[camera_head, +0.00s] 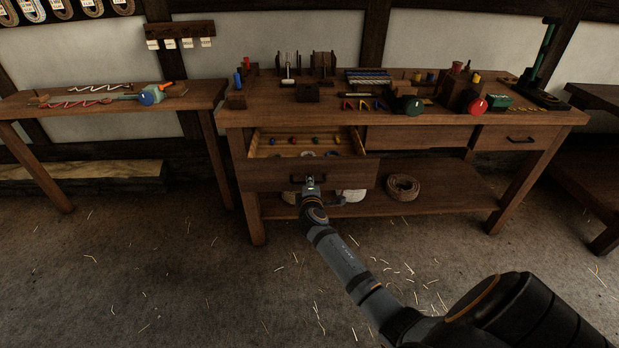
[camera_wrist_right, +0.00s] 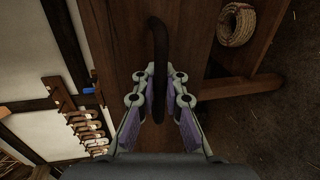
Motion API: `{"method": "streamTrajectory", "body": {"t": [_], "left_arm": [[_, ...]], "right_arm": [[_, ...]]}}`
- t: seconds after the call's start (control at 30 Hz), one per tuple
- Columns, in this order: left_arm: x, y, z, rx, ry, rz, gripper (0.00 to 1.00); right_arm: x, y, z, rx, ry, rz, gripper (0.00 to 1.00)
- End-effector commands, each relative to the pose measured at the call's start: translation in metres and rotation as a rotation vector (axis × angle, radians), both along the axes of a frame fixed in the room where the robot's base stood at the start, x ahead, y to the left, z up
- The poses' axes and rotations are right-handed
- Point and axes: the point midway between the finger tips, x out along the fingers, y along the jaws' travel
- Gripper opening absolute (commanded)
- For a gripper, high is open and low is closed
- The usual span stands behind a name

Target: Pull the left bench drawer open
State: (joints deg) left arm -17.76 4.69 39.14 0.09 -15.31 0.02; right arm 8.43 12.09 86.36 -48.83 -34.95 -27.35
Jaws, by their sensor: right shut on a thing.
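The left bench drawer (camera_head: 280,177) stands partly open, pulled out from the workbench (camera_head: 235,117). Its inside shows several small coloured items. My right gripper (camera_head: 311,184) is at the middle of the drawer front. In the right wrist view the fingers (camera_wrist_right: 158,85) are closed around the dark bar handle (camera_wrist_right: 158,45) of the drawer. The drawer front (camera_wrist_right: 188,42) shows behind the handle. In the head view the gripper hides most of the handle. My left gripper is not in view.
A rope coil (camera_head: 401,187) lies on the lower shelf (camera_head: 440,202), right of the drawer. A closed right drawer (camera_head: 515,137) has its own handle. Tools and coloured blocks crowd the bench top. A side table (camera_head: 110,102) stands left. The floor in front is clear except straw bits.

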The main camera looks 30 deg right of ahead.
Motion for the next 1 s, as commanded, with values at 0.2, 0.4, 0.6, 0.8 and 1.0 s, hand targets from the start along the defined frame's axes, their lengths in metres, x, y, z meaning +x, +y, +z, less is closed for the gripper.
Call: {"method": "streamTrajectory", "body": {"t": [0.2,0.4,0.6,0.8,1.0], "left_arm": [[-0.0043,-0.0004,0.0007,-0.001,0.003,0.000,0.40],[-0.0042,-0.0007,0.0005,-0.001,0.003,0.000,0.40],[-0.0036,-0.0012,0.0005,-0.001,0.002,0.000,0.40],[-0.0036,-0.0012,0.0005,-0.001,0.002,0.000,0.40],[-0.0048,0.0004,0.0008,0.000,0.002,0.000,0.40]], "right_arm": [[-0.0037,0.0030,0.0020,0.000,-0.004,0.001,0.00],[-0.0039,0.0032,0.0020,0.000,-0.005,0.002,0.00],[-0.0039,0.0031,0.0020,0.000,-0.005,0.002,0.13],[-0.0041,0.0030,0.0014,-0.001,-0.003,0.001,0.20],[-0.0080,0.0055,0.0014,-0.001,-0.002,0.001,0.20]]}}
